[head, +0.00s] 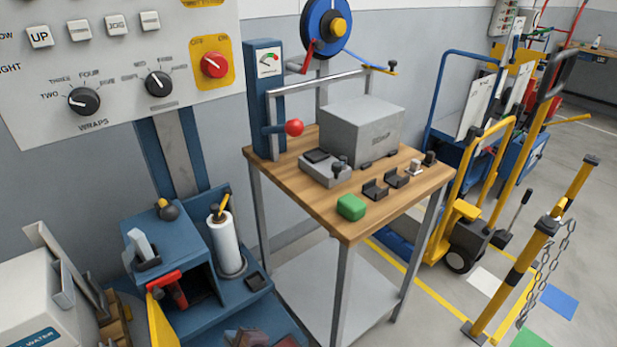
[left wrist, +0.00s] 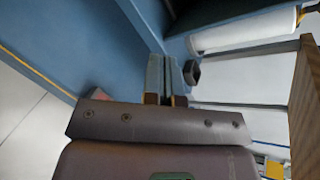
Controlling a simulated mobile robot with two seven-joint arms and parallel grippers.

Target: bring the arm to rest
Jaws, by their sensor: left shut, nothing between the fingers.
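My left gripper (head: 250,337) shows only in part at the bottom edge of the head view, low in front of the blue stand. In the left wrist view its two fingers (left wrist: 166,78) are together with nothing between them. They point toward a blue surface and touch nothing that I can make out. The rest of my left arm is cut off by the frame. My right gripper is in neither view.
A wooden-topped bench (head: 325,205) holds a grey box (head: 362,130) and a green block (head: 351,207). The blue stand (head: 170,250) carries a white roll (head: 226,243). A control panel (head: 115,60) hangs above.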

